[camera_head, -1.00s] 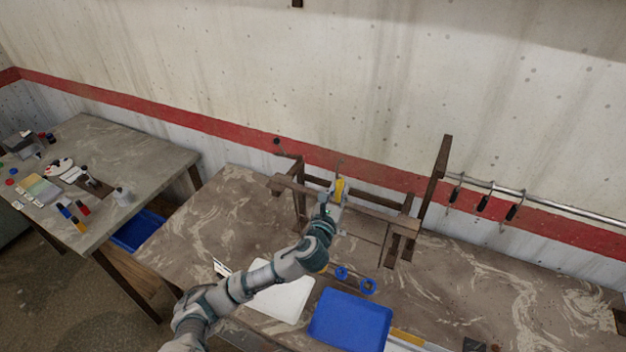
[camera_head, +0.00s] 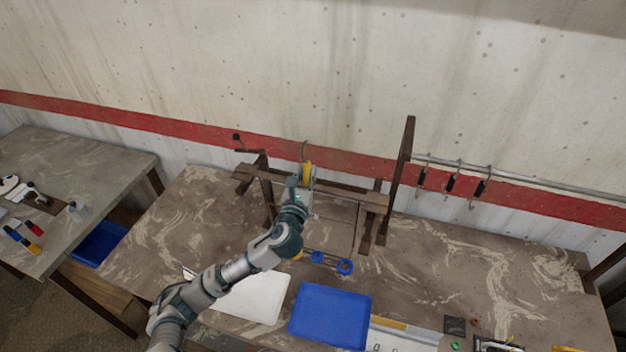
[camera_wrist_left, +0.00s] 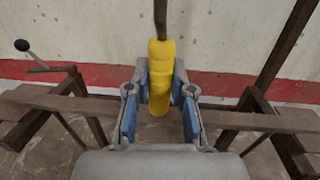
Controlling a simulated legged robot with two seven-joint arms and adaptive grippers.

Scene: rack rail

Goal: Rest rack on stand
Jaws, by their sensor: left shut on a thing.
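A brown stand (camera_head: 345,192) of posts and long crossbars stands on the workbench by the wall. Its bars also show on both sides in the left wrist view (camera_wrist_left: 255,120). My left gripper (camera_head: 304,178) is over the middle of the stand. In the left wrist view, its blue-padded fingers (camera_wrist_left: 160,102) are shut on an upright yellow handle (camera_wrist_left: 158,75) with a dark rod above it. The handle shows in the head view too (camera_head: 308,172), with a thin hooked end above. I cannot tell what hangs below the handle. My right gripper is out of view.
A blue tray (camera_head: 330,315) and a white board (camera_head: 252,298) lie in front of the stand. Blue rings (camera_head: 345,267) on thin rods lie near its foot. A wall rail (camera_head: 520,180) with black-handled hooks is at right. Bench space right of the stand is fairly clear.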

